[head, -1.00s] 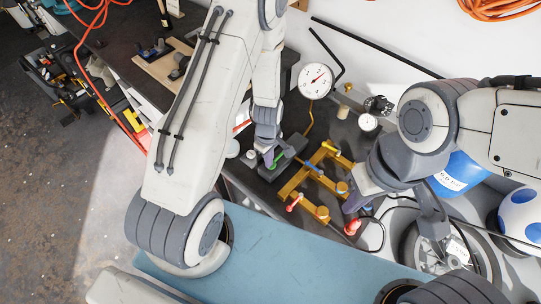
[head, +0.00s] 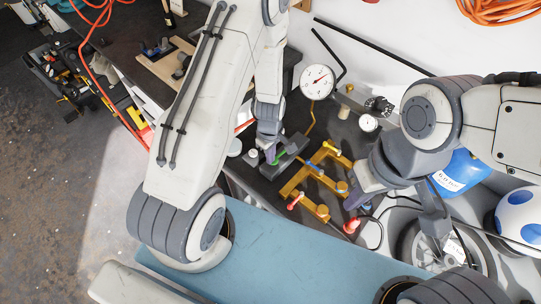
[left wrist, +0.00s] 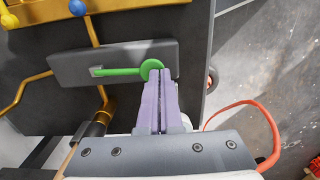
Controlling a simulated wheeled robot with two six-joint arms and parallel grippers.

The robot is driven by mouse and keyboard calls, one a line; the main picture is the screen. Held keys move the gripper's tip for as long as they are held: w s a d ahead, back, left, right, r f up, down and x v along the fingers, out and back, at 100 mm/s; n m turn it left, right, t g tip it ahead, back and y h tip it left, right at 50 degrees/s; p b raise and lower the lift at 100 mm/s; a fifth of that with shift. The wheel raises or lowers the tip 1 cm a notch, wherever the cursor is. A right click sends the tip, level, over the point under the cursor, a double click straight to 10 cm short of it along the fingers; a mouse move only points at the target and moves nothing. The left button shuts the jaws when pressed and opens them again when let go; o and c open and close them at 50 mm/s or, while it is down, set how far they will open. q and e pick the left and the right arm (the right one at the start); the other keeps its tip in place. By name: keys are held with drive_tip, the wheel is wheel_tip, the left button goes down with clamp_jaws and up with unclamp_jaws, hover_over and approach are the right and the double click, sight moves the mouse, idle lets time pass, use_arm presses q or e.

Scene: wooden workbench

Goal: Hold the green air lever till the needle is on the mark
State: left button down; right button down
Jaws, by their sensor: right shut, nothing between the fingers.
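The green air lever (head: 281,158) sits on a dark grey block on the bench; in the left wrist view its arm (left wrist: 115,71) points left from a round green pad. My left gripper (left wrist: 158,78) is shut, its fingertips at the pad's lower right edge, overlapping it in view; I cannot tell if they press it. In the head view my left gripper (head: 269,157) is beside the lever. The white gauge (head: 317,82) has a red needle pointing up and right; its mark is too small to read.
Yellow pipework (head: 300,178) with blue, yellow and red-tipped handles stands right of the lever. A smaller gauge (head: 368,123) and a black knob (head: 379,105) lie behind. A blue container (head: 460,172) and a white-blue ball (head: 521,214) are at right.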

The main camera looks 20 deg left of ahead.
use_arm(q)
wheel_tip(320, 180, up, 5)
drive_tip(key=p, duration=0.4)
drive_tip(key=shift+a+r+p, duration=0.1)
drive_tip(key=shift+r+p, duration=0.05)
drive_tip(key=shift+p, duration=0.15)
wheel_tip(320, 180, up, 9)
drive_tip(key=b, duration=0.1)
drive_tip(key=shift+s+f+b, duration=0.2)
drive_tip(key=shift+s+b, duration=0.1)
drive_tip(key=shift+b, duration=0.1)
idle(0.6)
drive_tip(key=s+d+r+m+b, duration=0.4)
drive_tip(key=s+d+m+b, duration=0.3)
drive_tip(key=d+m, duration=0.35)
drive_tip(key=s+d+r+m+b, duration=0.1)
drive_tip(key=s+m+b, duration=0.1)
drive_tip(key=s+m, duration=0.3)
drive_tip(key=s+d+r+m+h+b, duration=0.1)
drive_tip(key=s+d+m, duration=0.1)
drive_tip(key=s+m, duration=0.4)
drive_tip(key=shift+s+r+b, duration=0.15)
drive_tip(key=shift+r+b, duration=0.15)
drive_tip(key=shift+b, duration=0.1)
drive_tip(key=shift+d, duration=0.15)
